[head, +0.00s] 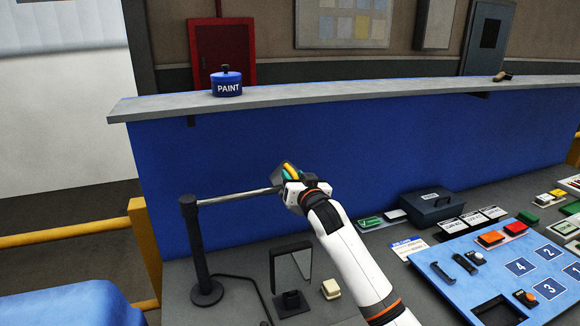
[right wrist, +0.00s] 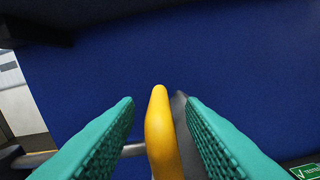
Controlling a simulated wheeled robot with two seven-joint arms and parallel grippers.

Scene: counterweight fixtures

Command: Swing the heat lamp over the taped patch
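The heat lamp has a dark upright post (head: 196,245) on a round base at the left of the counter. A thin metal arm (head: 238,196) runs right from it to a dark lamp head (head: 281,170), partly hidden by my gripper. My right gripper (head: 291,174) is at the lamp head. In the right wrist view, its teal fingers stand either side of a yellow handle (right wrist: 161,130). A gap shows between the left finger and the handle, so the gripper looks open around it. I cannot make out a taped patch. My left gripper is not in view.
A blue panel (head: 350,148) with a grey ledge stands behind the counter. A dark-framed stand (head: 273,272) and a cream block (head: 331,289) are below the lamp head. A blue numbered board (head: 462,298), a dark box (head: 433,207) and several small items crowd the right.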

